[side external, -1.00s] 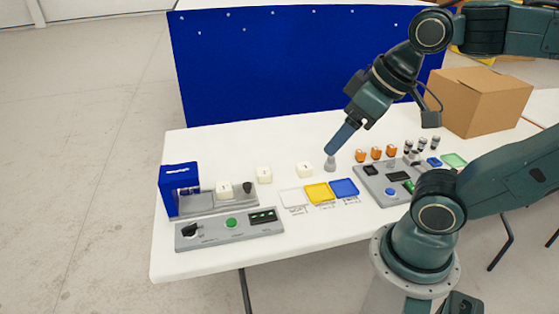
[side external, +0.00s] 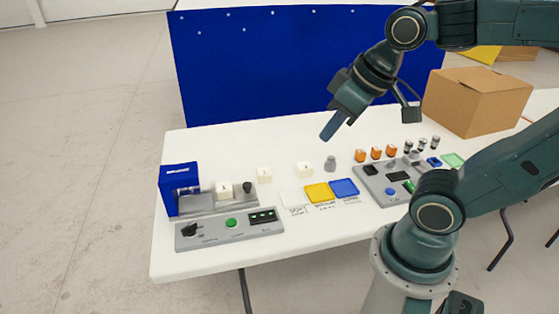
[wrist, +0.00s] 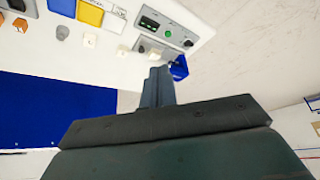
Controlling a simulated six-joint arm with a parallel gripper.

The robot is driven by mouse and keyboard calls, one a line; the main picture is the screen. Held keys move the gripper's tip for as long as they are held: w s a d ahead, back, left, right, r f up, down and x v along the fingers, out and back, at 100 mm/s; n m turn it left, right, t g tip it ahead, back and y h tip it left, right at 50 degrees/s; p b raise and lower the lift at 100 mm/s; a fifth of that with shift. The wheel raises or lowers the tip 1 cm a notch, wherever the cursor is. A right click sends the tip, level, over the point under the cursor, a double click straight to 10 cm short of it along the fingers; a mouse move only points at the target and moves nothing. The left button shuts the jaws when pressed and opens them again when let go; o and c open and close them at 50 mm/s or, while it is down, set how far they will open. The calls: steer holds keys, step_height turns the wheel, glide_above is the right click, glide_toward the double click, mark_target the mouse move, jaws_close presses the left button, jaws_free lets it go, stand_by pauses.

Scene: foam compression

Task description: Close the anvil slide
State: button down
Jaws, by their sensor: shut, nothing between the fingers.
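The blue press (side external: 180,190) stands at the left end of the white table. Its grey anvil slide (side external: 208,203) sticks out to the right, with a white numbered block (side external: 224,189) on it and a dark knob (side external: 247,188) near its right end. In the wrist view the press (wrist: 179,68) shows just beyond my fingers, and the slide lies beside it, small and partly unclear. My gripper (side external: 327,135) is shut and empty. It is in the air above the back of the table, right of the slide and clear of it.
A grey panel (side external: 228,231) with a dial and green button lies in front of the slide. Two more white blocks (side external: 264,175) (side external: 304,169), a grey cone-like piece (side external: 330,164) and coloured trays (side external: 318,193) stand to the right. A cardboard box (side external: 478,100) is at the back right.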

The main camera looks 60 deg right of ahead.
steer(key=w+d+f+m+y, duration=0.1)
steer(key=w+d+f, duration=0.3)
steer(key=w, duration=0.3)
steer(key=w+d+f, duration=0.3)
steer(key=w+f, duration=0.2)
steer(key=w, duration=0.2)
steer(key=w+d+f+m+t+y, duration=0.1)
steer(key=w+d+f+m, duration=0.2)
steer(key=d+f, duration=0.9)
step_height(320, 180, down, 3)
steer(key=shift+w+d+f+m+t+y, duration=0.15)
steer(key=shift+w+d+m+t+y, duration=0.2)
steer(key=shift+w, duration=0.3)
steer(key=shift+f, duration=0.1)
steer(key=x, duration=1)
steer(key=shift+s, duration=0.1)
steer(key=shift+w+a, duration=0.55)
steer(key=shift+a, duration=0.4)
steer(key=shift+w+a, duration=0.45)
steer(key=shift+a, duration=0.3)
steer(key=shift+a, duration=0.1)
